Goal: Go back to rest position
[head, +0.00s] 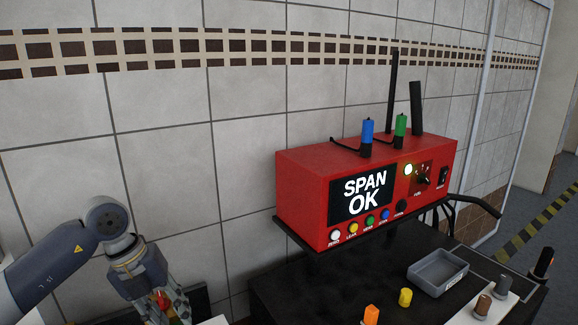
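My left arm comes in from the left, and my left gripper (160,302) points down at the lower left edge of the head view. Its fingertips are partly cut off by the frame. A small red and orange patch shows around the fingers; I cannot tell whether it is held or lies behind. My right gripper is not in view. A red box (300,190) stands on a dark shelf against the wall, its screen reading "SPAN OK". A blue plug (367,135) and a green plug (401,127) stand upright on top of the box. The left gripper is well apart from the box.
A black table (330,285) fills the lower right. On it are a grey tray (438,272), an orange plug (371,314), a yellow plug (405,297) and a white holder with brown and grey plugs (482,305). A tiled wall is behind; open floor lies far right.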

